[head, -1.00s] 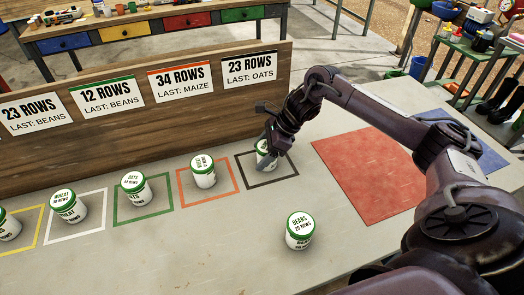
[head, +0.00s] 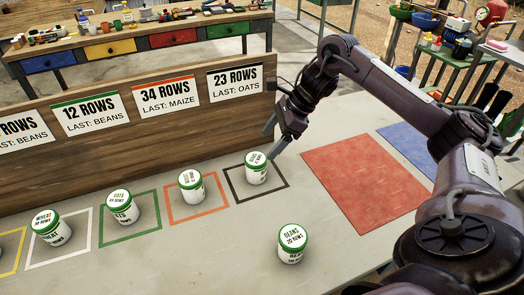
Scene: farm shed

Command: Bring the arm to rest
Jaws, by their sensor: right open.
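My right arm comes in from the right. My right gripper (head: 279,134) is open and empty, just above and to the right of a white tub with a green lid (head: 257,168). That tub stands upright inside the black square outline (head: 276,190), apart from the fingers as far as I can tell. My left gripper is not in view.
More green-lidded tubs stand in the orange (head: 191,186), green (head: 122,208) and white (head: 51,228) outlines. A beans tub (head: 292,243) stands alone in front. A wooden board with row signs (head: 235,81) rises behind. Red (head: 365,183) and blue (head: 411,147) mats lie bare.

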